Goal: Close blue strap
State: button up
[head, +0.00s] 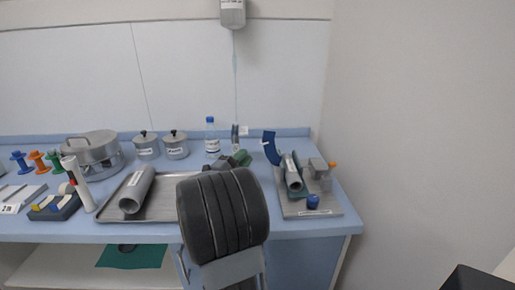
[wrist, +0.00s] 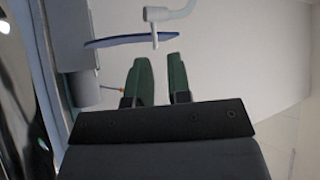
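The blue strap (head: 271,148) stands up, free and slightly curved, at the left rear of a grey board (head: 312,209) on the right of the counter. A grey tube (head: 292,171) lies on the board beside it. In the wrist view a long blue piece (wrist: 130,42), seemingly the strap edge-on, lies beyond the fingertips. My gripper (wrist: 159,65) has two green fingers, apart with nothing between them. In the head view its fingers (head: 236,158) show beyond my dark arm, left of the strap and not touching it.
A bottle (head: 212,146) stands behind my gripper. A tray (head: 165,209) with a grey cylinder (head: 137,189) is left. A pale bent rod (wrist: 168,14) shows above the fingers in the wrist view.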

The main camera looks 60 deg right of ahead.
jog(key=p+x, duration=0.1)
jog(key=x, duration=0.6)
jog(key=shift+d+f, duration=0.25)
jog(key=shift+f, duration=0.1)
jog(key=shift+c, duration=0.2)
grip_shut()
